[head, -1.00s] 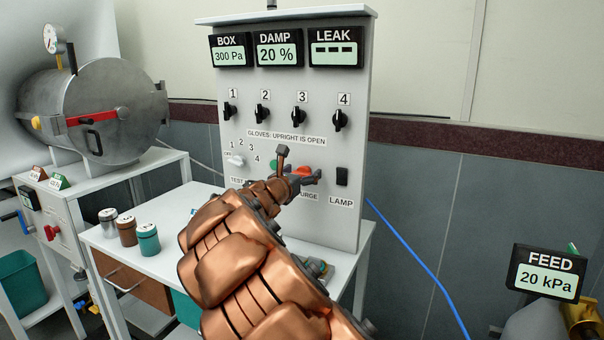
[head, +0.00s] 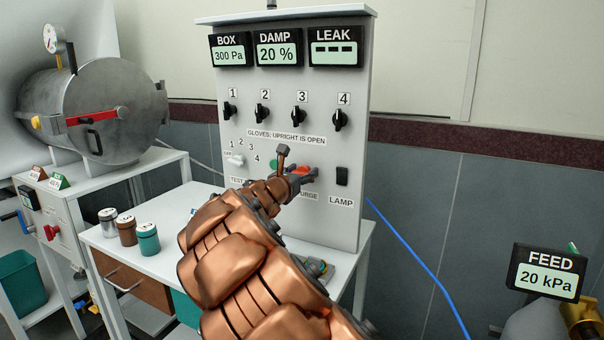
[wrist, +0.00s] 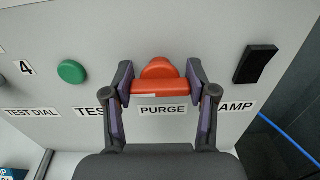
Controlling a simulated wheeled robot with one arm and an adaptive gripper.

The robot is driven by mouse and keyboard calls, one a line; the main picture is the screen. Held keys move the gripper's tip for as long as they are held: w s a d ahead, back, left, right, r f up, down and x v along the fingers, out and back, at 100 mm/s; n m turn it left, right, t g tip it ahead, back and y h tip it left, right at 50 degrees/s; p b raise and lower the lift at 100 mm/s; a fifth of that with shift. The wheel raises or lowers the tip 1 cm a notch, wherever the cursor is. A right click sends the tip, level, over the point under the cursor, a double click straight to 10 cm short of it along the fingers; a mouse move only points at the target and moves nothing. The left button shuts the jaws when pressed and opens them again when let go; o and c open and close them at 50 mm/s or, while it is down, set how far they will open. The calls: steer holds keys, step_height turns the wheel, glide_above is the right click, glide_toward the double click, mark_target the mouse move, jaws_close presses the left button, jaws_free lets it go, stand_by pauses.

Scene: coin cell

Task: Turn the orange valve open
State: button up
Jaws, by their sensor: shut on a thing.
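The orange valve (wrist: 158,82) sits on the panel above the PURGE label in the wrist view. Its handle lies level across the label's top. My gripper (wrist: 159,88) is shut on it, with one finger at each end of the handle. In the head view the orange valve (head: 300,170) shows in part at the lower middle of the panel, and my gripper (head: 306,174) reaches it from the left. My copper arm hides part of the panel there.
The grey panel (head: 230,80) also bears a green button (wrist: 71,72), a black lamp switch (wrist: 255,64), and several black knobs above. Its displays read BOX 300 Pa, DAMP 20 % and LEAK dashes. Several jars stand on the white table (head: 180,215). A FEED display (head: 547,272) reads 20 kPa.

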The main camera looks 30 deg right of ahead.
steer(key=shift+d+f+m+b, duration=0.1)
steer(key=shift+f+m+b, duration=0.05)
steer(key=shift+m+b, duration=0.85)
steer(key=m+b, duration=0.2)
steer(key=shift+m, duration=0.3)
steer(key=m+b, duration=0.5)
steer(key=shift+s+f, duration=0.1)
steer(key=shift+f, duration=0.1)
steer(key=m+b, duration=0.4)
steer(key=shift+f+m+b, duration=0.1)
steer(key=shift+m+b, duration=0.3)
steer(key=m+b, duration=0.2)
steer(key=shift+m+b, duration=0.35)
steer(key=shift+m, duration=0.05)
steer(key=shift+r+m, duration=0.2)
steer(key=shift+m, duration=0.2)
